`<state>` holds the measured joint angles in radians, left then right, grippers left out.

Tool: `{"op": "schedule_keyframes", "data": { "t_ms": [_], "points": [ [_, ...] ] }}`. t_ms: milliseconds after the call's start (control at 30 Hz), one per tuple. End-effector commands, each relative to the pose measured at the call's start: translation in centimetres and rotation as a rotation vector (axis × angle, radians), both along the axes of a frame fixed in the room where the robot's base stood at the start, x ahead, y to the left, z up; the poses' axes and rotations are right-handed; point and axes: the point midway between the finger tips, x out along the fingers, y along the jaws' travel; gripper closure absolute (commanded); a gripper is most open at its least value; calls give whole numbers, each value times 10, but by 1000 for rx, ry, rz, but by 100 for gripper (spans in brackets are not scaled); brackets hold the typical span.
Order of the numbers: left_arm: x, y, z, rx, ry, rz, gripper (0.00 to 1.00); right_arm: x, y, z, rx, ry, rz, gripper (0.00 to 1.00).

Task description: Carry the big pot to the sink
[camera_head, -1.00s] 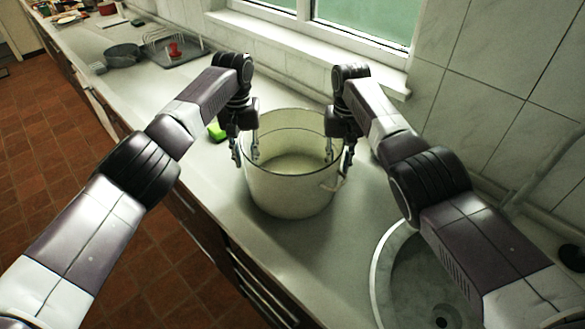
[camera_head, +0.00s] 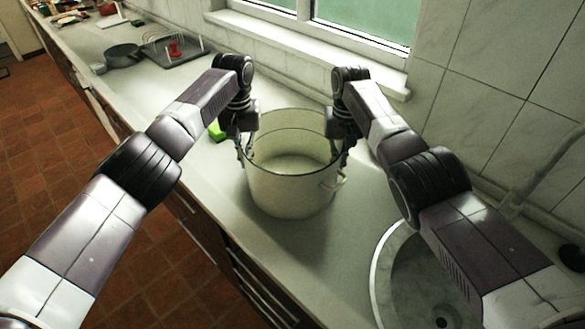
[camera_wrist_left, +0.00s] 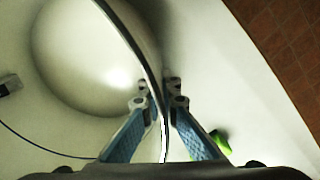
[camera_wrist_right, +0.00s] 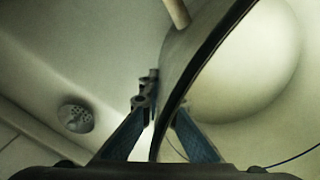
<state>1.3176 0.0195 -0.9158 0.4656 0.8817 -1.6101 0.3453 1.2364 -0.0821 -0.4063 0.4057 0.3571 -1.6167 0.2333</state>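The big pot (camera_head: 290,195) is a cream enamel pot with a dark rim, standing upright on the counter and looking empty. A side handle (camera_head: 335,182) shows on its right. My left gripper (camera_head: 243,150) is shut on the left part of its rim, one finger inside and one outside. In the left wrist view the rim runs between the fingers (camera_wrist_left: 157,103). My right gripper (camera_head: 342,150) is shut on the right part of the rim; the right wrist view shows the wall between its fingers (camera_wrist_right: 163,108). The round sink (camera_head: 378,270) is at the lower right, partly hidden by my right arm.
A green object (camera_head: 215,132) lies just left of the pot. A dark pan (camera_head: 122,55) and a dish rack (camera_head: 170,45) stand farther back on the counter (camera_head: 300,265). The window sill (camera_head: 300,45) and tiled wall run behind. The counter between pot and sink is clear.

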Motion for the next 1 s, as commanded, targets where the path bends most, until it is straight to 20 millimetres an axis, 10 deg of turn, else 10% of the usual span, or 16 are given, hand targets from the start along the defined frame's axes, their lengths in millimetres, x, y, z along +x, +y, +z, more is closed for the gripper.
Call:
{"op": "schedule_keyframes", "data": {
  "t_ms": [1000],
  "points": [
    [2, 1, 41, 2, -4, 1, 100, 2, -2, 42, -3, -5, -1, 100]
  ]
}}
